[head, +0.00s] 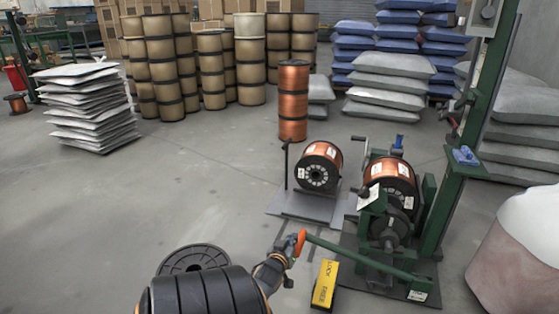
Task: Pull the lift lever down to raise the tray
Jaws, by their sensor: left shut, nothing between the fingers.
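The lift lever is a long green bar (365,257) with an orange grip (300,242) at its left end. It slopes down to the right, to the base of a green machine stand (429,225). My left gripper (291,245) is shut right at the orange grip, with nothing between its fingers. I cannot tell whether it touches the grip. A copper spool (392,178) sits in the green stand. A grey tray-like plate (303,205) with another copper spool (320,165) is just left of it; I cannot tell which part is the lift tray. My right gripper is not in view.
A yellow block (325,284) with black lettering stands below the lever. A tall copper spool stack (293,100) stands behind. A large pale sack (520,250) is at the right.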

